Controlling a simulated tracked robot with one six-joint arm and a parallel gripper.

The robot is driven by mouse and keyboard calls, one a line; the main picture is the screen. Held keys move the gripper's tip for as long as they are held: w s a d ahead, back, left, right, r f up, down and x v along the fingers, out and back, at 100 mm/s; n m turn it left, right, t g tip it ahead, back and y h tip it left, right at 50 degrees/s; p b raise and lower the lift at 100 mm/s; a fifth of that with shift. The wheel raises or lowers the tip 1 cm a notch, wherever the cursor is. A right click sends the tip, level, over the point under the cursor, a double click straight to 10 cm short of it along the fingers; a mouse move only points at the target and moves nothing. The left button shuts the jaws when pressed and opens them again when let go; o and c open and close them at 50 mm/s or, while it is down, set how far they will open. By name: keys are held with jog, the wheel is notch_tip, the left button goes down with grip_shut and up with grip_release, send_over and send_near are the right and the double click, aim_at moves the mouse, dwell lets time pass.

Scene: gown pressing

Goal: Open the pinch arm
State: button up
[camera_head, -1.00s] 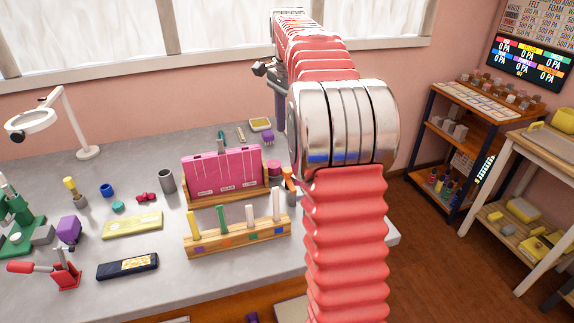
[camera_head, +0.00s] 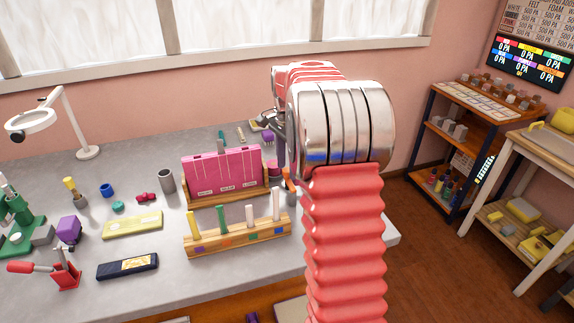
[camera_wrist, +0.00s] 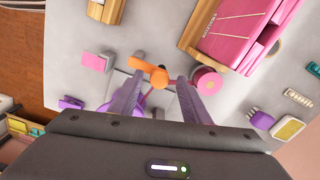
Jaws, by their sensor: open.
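An orange lever (camera_wrist: 150,72), which looks like the pinch arm, lies between my gripper's fingers in the wrist view. The grey and purple parts around it are partly hidden by the fingers. In the head view only a small orange piece (camera_head: 289,180) shows, beside my arm at the right side of the bench. My gripper (camera_wrist: 160,79) is open and points down, with one finger on each side of the lever's inner end. I cannot tell whether the fingers touch it. In the head view my gripper is mostly hidden behind my wrist.
A pink-fronted holder (camera_head: 222,172) and a wooden rack (camera_head: 238,236) with upright sticks stand left of the lever. A round pink piece (camera_wrist: 207,80) sits close to the right finger. A grey block with a pink top (camera_wrist: 96,62) is to the left.

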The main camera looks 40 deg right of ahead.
jog(key=shift+c, duration=0.5)
jog(key=c, duration=0.9)
jog(key=shift+c, duration=0.2)
jog(key=shift+a, duration=0.15)
jog(key=shift+w+a+n, duration=0.1)
jog(key=shift+a+n, duration=0.15)
jog(key=shift+n, duration=0.4)
jog(key=shift+w+a+n, duration=0.1)
jog(key=shift+a+n, duration=0.1)
jog(key=shift+n, duration=0.45)
jog(key=a+n, duration=0.1)
jog(key=n, duration=0.2)
jog(key=s+a+n, duration=0.1)
jog(key=n, duration=0.2)
jog(key=a+n, duration=0.1)
jog(key=n, duration=0.2)
jog(key=shift+s+a, duration=0.15)
jog(key=shift+a, duration=0.15)
jog(key=o, duration=1)
